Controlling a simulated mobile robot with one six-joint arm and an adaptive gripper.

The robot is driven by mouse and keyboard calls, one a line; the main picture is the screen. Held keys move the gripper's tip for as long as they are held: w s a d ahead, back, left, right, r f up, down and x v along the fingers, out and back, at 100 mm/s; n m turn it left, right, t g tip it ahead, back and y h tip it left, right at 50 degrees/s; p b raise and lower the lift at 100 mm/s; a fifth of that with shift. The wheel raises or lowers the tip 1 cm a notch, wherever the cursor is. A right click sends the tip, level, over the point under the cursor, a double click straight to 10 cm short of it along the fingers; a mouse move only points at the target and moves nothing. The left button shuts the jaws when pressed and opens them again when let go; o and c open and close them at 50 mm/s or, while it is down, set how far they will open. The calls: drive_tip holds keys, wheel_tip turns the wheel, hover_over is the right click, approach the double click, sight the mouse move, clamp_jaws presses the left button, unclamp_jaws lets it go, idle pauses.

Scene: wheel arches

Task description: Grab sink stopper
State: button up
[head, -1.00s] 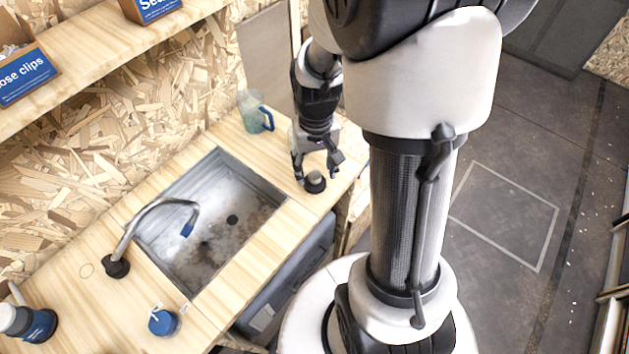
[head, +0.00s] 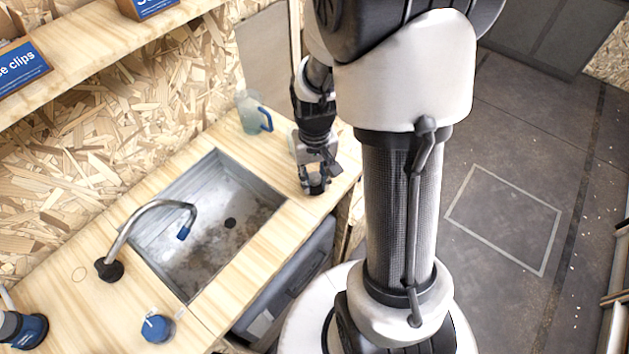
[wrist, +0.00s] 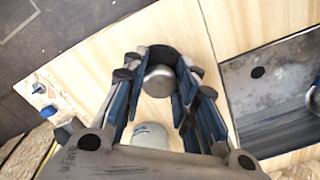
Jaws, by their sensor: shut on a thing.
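The sink stopper (wrist: 160,79) has a rounded metallic grey top and a black rim. It is on the wooden counter (head: 253,260) by the right end of the sink. My gripper (head: 314,185) is low at the counter and shut on the stopper. In the wrist view the blue-lined fingers (wrist: 162,72) stand on both sides of the stopper's top. In the head view the fingers hide most of the stopper. I cannot tell whether it is lifted off the counter.
The metal sink (head: 222,180) with a dark drain hole and a curved faucet (head: 150,213) lies left of my gripper. A clear jug with a blue handle (head: 250,113) stands behind it. A small blue container (head: 157,327) stands at the near left.

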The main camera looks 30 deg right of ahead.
drive_tip(key=shift+f, duration=0.1)
drive_tip(key=c, duration=0.4)
